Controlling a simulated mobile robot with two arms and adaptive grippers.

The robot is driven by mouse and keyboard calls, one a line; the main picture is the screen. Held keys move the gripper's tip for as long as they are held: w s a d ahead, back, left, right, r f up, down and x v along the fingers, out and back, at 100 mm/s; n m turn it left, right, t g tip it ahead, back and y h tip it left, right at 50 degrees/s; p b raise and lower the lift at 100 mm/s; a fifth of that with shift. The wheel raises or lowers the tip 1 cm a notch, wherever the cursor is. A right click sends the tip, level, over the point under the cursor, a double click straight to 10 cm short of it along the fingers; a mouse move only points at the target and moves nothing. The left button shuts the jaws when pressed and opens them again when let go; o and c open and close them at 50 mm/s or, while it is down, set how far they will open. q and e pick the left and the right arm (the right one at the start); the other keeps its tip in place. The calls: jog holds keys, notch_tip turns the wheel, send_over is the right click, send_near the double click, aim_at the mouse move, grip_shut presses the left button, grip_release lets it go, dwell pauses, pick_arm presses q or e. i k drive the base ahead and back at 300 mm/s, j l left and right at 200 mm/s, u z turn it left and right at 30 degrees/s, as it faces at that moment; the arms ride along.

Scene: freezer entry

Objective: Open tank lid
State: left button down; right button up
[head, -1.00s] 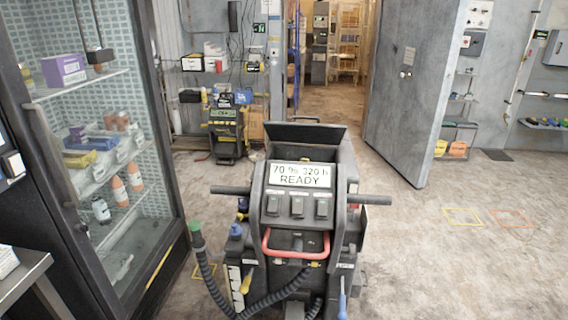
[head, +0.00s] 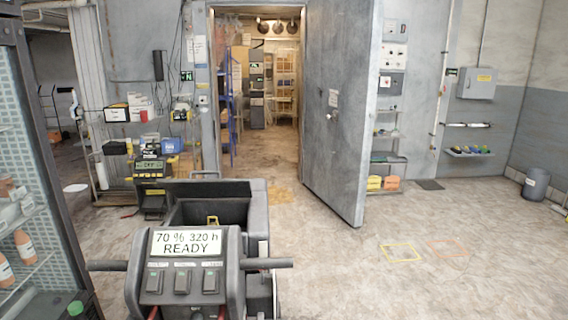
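A dark grey floor-cleaning machine stands low at the left in the head view, with its display panel (head: 186,243) reading "70 % 320 h READY". Behind the display is a dark tank opening (head: 207,212) with a small yellow part (head: 212,221) inside. A dark panel (head: 205,188), which looks like the tank lid, stands raised at the far side of the opening; its hinge is not clear. A black handle bar (head: 265,263) sticks out to the right. Neither of my grippers is in view.
A glass-fronted cabinet (head: 30,200) stands close on the left. A yellow-black machine (head: 152,180) stands behind the tank. A large grey door (head: 340,120) stands open at the freezer doorway. The floor at the right (head: 400,285) is clear.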

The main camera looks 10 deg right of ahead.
aim_at(219, 187)
jog(key=i+l+z, duration=0.25)
jog(key=l+z, duration=0.2)
jog(key=i+l+z, duration=0.3)
jog(key=l+z, duration=0.2)
jog(key=i+l+z, duration=0.3)
jog(key=z, duration=0.15)
jog(key=i+l+u, duration=0.1)
jog(key=i, duration=0.3)
jog(key=i+l+u, duration=0.1)
jog(key=i, duration=0.3)
jog(key=i+l, duration=0.15)
jog(key=i, duration=0.25)
jog(key=u, duration=0.05)
